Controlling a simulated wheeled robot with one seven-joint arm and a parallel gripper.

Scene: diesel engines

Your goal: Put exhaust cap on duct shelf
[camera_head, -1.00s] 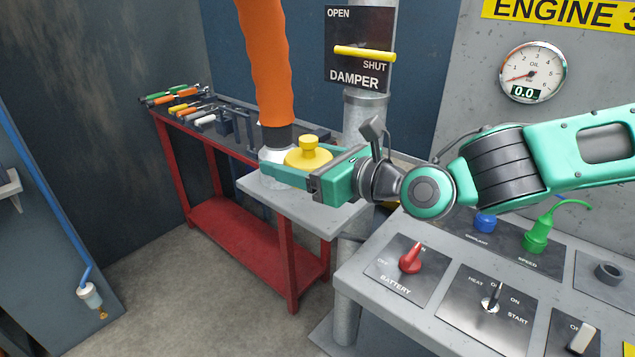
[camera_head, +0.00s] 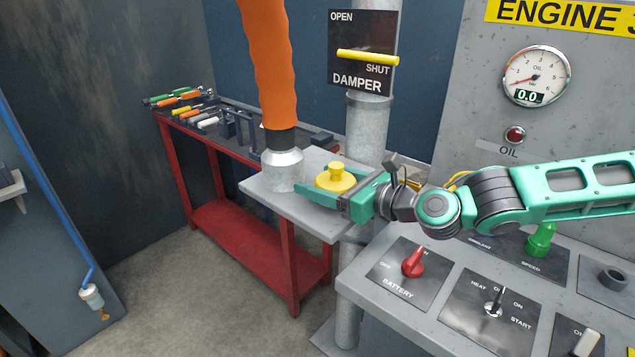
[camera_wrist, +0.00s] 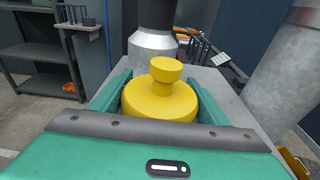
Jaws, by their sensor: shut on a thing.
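The yellow exhaust cap (camera_head: 336,179), a round disc with a knob on top, is between the fingers of my gripper (camera_head: 327,182). My gripper is shut on the cap. The wrist view also shows the cap (camera_wrist: 160,97) upright between the two green fingers. The grey duct shelf (camera_head: 268,195) lies under and around the cap. I cannot tell whether the cap touches the shelf or is just above it. The orange duct (camera_head: 268,65) stands with its metal end (camera_head: 282,170) on the shelf, to the left of the cap.
A grey post (camera_head: 367,130) with the damper plate rises behind my gripper. The engine control panel (camera_head: 400,320) with its knobs is at the lower right. A red bench (camera_head: 240,235) with several tools stands behind the shelf. The shelf's front part is bare.

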